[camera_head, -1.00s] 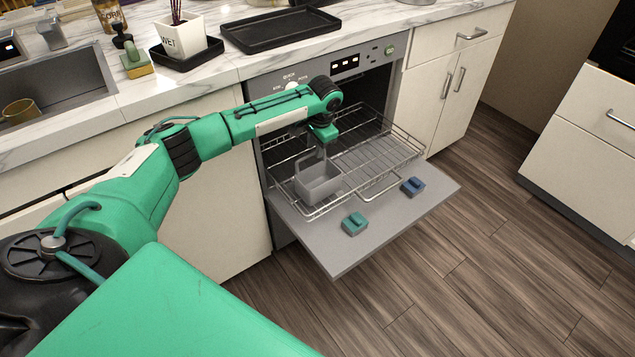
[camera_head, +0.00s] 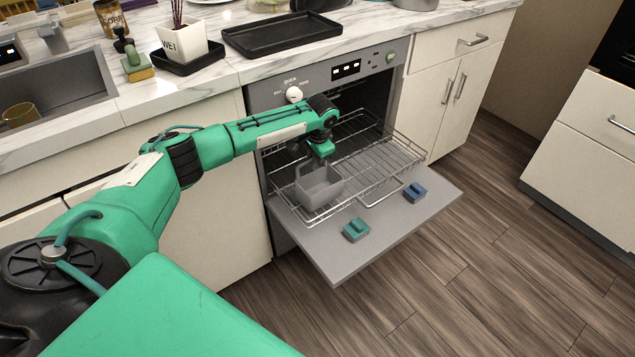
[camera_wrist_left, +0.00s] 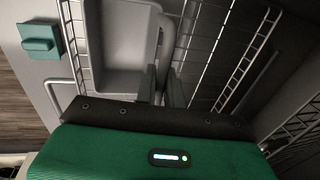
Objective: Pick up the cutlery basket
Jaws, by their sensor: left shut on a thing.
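The grey open-topped cutlery basket (camera_head: 319,190) stands at the left front of the pulled-out wire dishwasher rack (camera_head: 385,160). In the left wrist view the basket (camera_wrist_left: 122,45) fills the upper middle, with its upright handle on its right side. My left gripper (camera_head: 318,163) is above the basket in the head view. Its fingers (camera_wrist_left: 160,85) are shut on the basket's handle in the left wrist view. Whether the basket's bottom touches the rack is hard to tell. My right gripper is not in view.
The dishwasher door (camera_head: 390,225) is folded down, with a teal block (camera_head: 356,230) and a blue block (camera_head: 414,192) on it. Black trays and a potted plant (camera_head: 181,40) stand on the counter above. The rack's right part is empty.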

